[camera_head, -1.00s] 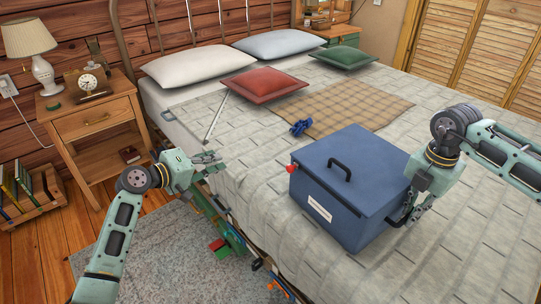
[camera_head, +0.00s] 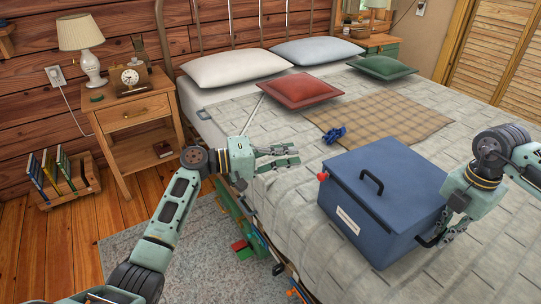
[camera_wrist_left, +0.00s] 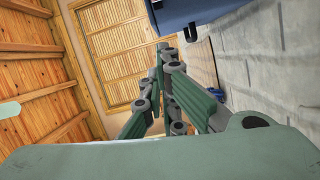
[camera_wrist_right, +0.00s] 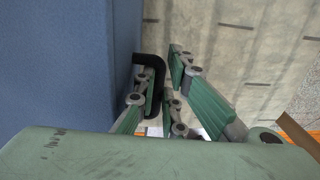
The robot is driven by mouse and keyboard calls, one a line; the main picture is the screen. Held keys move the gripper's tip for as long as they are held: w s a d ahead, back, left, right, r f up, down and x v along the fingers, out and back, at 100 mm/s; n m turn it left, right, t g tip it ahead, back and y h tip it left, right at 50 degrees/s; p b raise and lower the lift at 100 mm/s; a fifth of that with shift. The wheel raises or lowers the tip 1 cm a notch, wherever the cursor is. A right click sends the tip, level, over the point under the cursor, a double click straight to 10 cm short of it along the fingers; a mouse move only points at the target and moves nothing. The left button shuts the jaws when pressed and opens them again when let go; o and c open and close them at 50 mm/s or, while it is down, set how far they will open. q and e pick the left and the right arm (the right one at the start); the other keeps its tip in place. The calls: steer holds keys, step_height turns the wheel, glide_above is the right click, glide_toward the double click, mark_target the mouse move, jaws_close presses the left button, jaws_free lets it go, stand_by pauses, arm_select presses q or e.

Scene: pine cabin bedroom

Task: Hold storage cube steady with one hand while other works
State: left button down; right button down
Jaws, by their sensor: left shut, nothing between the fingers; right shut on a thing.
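The storage cube (camera_head: 365,215) is a blue lidded box on the bed, with a black handle (camera_head: 371,183) on its closed lid and a white label on its front. A small red piece (camera_head: 323,177) shows at its left upper corner. My right gripper (camera_head: 444,236) is at the cube's right side, shut on a black side handle (camera_wrist_right: 157,75), beside the blue wall in the right wrist view. My left gripper (camera_head: 292,155) is shut and empty above the bed's near edge, left of the cube and apart from it. The cube's edge (camera_wrist_left: 190,15) shows in the left wrist view.
A blue object (camera_head: 334,135) lies near a plaid blanket (camera_head: 385,112). Pillows and a red cushion (camera_head: 301,91) lie toward the headboard. A nightstand (camera_head: 125,112) with a lamp and clock stands left. Several toys (camera_head: 240,245) are by the bed's side.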

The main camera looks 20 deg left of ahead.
arm_select(q)
steer(key=shift+s+d+f, duration=0.15)
steer(key=shift+s+d, duration=0.15)
steer(key=shift+d, duration=0.45)
steer(key=shift+s+d+f, duration=0.1)
steer(key=shift+s+d, duration=0.15)
steer(key=shift+d, duration=0.5)
steer(key=shift+s+d+f, duration=0.15)
steer(key=shift+s+d, duration=0.15)
steer(key=shift+d, duration=0.45)
steer(key=s+d, duration=0.4)
steer(key=d, duration=0.1)
steer(key=s+d, duration=0.4)
steer(key=s, duration=0.1)
steer(key=s+d, duration=0.4)
steer(key=d, duration=0.1)
steer(key=shift+s+d, duration=0.25)
steer(key=shift+d, duration=0.1)
arm_select(e)
steer(key=shift+a, duration=0.1)
